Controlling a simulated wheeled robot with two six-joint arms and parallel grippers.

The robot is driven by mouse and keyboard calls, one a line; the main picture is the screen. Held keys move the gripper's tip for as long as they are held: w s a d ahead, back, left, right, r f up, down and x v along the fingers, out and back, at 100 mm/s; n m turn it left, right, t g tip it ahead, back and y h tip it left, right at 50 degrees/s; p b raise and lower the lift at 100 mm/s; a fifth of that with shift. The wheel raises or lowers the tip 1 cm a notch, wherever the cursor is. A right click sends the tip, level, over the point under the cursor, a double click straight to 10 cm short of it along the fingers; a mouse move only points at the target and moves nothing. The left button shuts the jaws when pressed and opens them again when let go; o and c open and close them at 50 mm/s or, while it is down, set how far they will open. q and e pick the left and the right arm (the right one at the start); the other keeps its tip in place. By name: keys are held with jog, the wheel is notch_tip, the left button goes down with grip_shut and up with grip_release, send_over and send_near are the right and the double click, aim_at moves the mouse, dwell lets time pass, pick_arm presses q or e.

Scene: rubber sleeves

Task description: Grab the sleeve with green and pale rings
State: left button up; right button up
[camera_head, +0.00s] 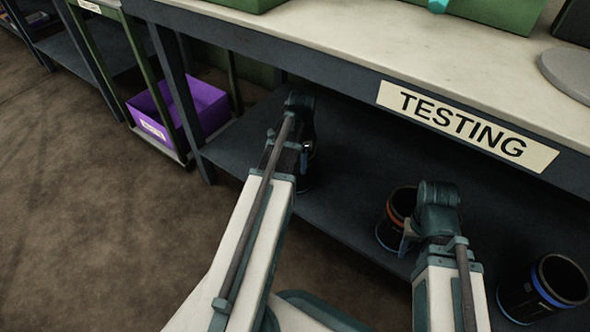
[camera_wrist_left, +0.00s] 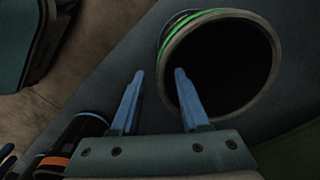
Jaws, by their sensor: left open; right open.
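The sleeve with green and pale rings (camera_wrist_left: 190,37) shows large in the left wrist view, dark and hollow, its open mouth toward the camera. My left gripper (camera_wrist_left: 159,74) is open, its two blue fingers apart. One finger overlaps the sleeve's near rim in the picture; the other lies outside it. I cannot tell whether they touch. In the head view my left arm mostly hides this sleeve (camera_head: 309,178) on the lower shelf. My right gripper (camera_head: 408,236) is open, beside the sleeve with an orange ring (camera_head: 388,228), its fingers partly hidden.
A sleeve with a blue ring (camera_head: 545,290) stands at the right on the lower shelf (camera_head: 345,205). The bench top with a TESTING label (camera_head: 465,125) overhangs the shelf. A purple bin (camera_head: 200,105) stands at the left. The orange-ringed sleeve also shows in the left wrist view (camera_wrist_left: 62,145).

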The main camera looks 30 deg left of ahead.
pick_arm(q)
jog(key=b, duration=0.5)
send_over(304, 183)
notch_tip(304, 183, down, 5)
jog(key=shift+s+a+f, duration=0.1)
jog(key=shift+s+a, duration=0.1)
jog(key=shift+a, duration=0.2)
grip_shut()
dwell(0.9)
